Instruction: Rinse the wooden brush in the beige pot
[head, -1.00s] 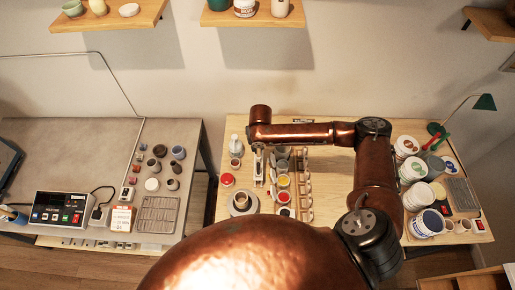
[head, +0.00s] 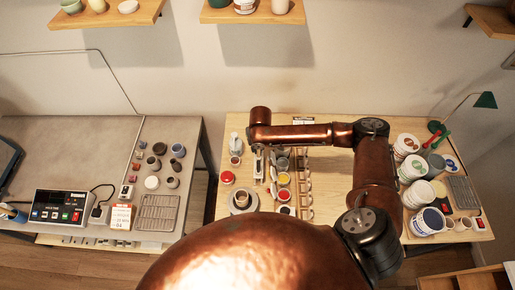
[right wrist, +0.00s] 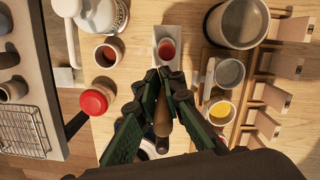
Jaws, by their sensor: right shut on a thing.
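My right gripper (right wrist: 163,85) is shut on the wooden brush (right wrist: 163,118), whose brown handle shows between the green fingers in the right wrist view. The bristles are hidden from me. In the head view this gripper (head: 258,165) hangs over the right-hand table. A wide greyish-beige pot (right wrist: 238,22), which looks like the beige pot, stands up and to the right of the gripper in the wrist view, apart from it. My left gripper is not in view.
A white holder with a reddish inside (right wrist: 166,47) lies just ahead of the fingers. A grey cup (right wrist: 230,72) and a yellow paint cup (right wrist: 221,110) stand to the right. A wooden rack (head: 302,170) borders the cups.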

